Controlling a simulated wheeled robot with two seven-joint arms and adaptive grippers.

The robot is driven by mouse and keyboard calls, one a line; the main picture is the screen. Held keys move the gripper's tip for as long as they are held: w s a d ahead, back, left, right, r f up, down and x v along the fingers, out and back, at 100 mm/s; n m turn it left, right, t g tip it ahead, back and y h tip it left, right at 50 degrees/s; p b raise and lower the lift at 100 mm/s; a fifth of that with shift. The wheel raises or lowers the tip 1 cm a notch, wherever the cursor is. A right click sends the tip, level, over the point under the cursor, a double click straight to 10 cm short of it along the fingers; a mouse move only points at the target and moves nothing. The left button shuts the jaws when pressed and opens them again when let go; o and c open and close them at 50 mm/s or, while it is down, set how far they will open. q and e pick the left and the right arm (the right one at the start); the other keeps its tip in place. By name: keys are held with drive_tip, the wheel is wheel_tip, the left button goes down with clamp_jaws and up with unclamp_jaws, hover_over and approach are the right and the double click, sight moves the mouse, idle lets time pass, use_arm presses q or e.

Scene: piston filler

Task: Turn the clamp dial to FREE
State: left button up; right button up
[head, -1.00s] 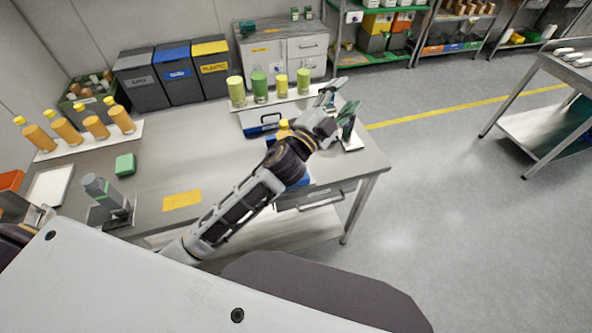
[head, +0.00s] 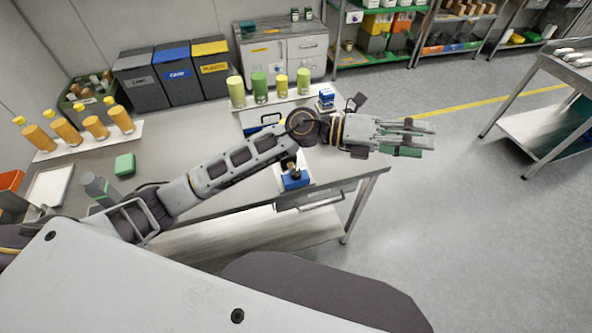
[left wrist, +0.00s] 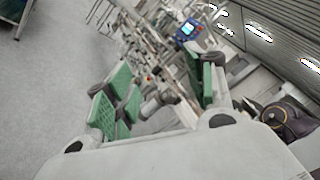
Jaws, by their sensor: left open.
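I cannot make out a clamp dial or the word FREE in either view. A small blue device (head: 326,95) stands near the back right corner of the steel table. A blue block with a brownish top (head: 295,178) sits by the table's front edge, below my left forearm. My left gripper (head: 410,138) points right, past the table's right edge, over the floor. Its green-padded fingers are spread and empty in the left wrist view (left wrist: 158,95). A blue object with a light face (left wrist: 188,29) shows beyond the fingers there. My right gripper is out of view.
The steel table (head: 150,165) holds orange bottles (head: 67,129) at the left, green and yellow canisters (head: 259,87) at the back, and a green block (head: 125,164). My left arm crosses above its front.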

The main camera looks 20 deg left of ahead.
use_arm(q)
drive_tip(key=a+f+m+g+y, duration=0.1)
drive_tip(key=a+f+m+y, duration=0.25)
drive_tip(key=f+y, duration=0.2)
drive_tip(key=a+f+m+g+y, duration=0.2)
drive_tip(key=a+f+y, duration=0.2)
drive_tip(key=f, duration=0.3)
drive_tip(key=w+a+f+t+y, duration=0.1)
drive_tip(key=w+a+y, duration=0.2)
drive_tip(key=a, duration=0.6)
drive_tip(key=w+a+f+t+y, duration=0.1)
drive_tip(key=w+a+y, duration=0.3)
drive_tip(key=a, duration=0.6)
drive_tip(key=shift+y, duration=1.25)
drive_tip(key=shift+w+f, duration=0.1)
drive_tip(key=shift+f, duration=0.05)
drive_tip(key=shift+f, duration=0.1)
